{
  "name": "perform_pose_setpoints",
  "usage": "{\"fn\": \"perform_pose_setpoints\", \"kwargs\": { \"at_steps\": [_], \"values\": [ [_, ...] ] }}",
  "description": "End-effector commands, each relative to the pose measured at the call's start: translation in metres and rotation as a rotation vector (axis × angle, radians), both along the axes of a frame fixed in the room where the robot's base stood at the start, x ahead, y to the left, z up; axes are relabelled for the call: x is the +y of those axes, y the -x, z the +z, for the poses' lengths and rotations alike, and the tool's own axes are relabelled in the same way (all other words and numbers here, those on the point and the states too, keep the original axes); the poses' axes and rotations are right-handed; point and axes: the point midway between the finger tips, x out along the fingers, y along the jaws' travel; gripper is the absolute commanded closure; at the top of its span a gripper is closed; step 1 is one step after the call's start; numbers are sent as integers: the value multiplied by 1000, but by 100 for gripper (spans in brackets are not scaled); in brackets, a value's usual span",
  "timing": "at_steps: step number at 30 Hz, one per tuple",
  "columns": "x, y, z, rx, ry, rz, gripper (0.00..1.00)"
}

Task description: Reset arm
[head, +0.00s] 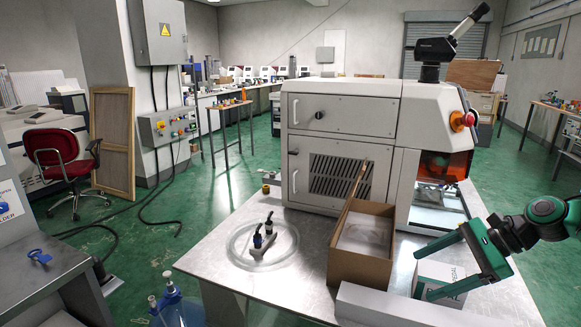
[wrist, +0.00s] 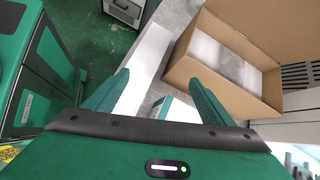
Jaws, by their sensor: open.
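My gripper (head: 424,275) is at the right of the metal table in the head view, with its two green fingers spread. In the wrist view my gripper (wrist: 158,78) is open, and nothing is clamped between the fingers. A small white box with printed text (head: 440,272) stands on the table behind and between the fingers. Part of this small box (wrist: 176,106) shows between the fingers in the wrist view; whether a finger touches it I cannot tell.
An open cardboard box (head: 345,262) with a pale item inside stands left of my gripper. A long white box (head: 400,308) lies at the table's front edge. A large grey machine (head: 340,105) stands behind. A clear ring-shaped tray (head: 240,250) holds dark-topped items at the left.

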Motion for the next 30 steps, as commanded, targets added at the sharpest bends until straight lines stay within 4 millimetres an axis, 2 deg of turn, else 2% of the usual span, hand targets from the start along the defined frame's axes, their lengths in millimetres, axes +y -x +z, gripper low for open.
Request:
{"fn": "perform_pose_setpoints", "kwargs": {
  "at_steps": [4, 8, 15, 24, 27, 30],
  "values": [
    [-4, 24, -6, -54, 193, 130, 23],
    [-15, 55, -8, -97, 380, 282, 23],
    [-43, 123, 2, -139, 647, 566, 23],
    [-71, 210, 17, -154, 810, 869, 23],
    [-75, 227, 19, -155, 824, 924, 23],
    [-80, 237, 20, -155, 830, 954, 23]
  ]
}}
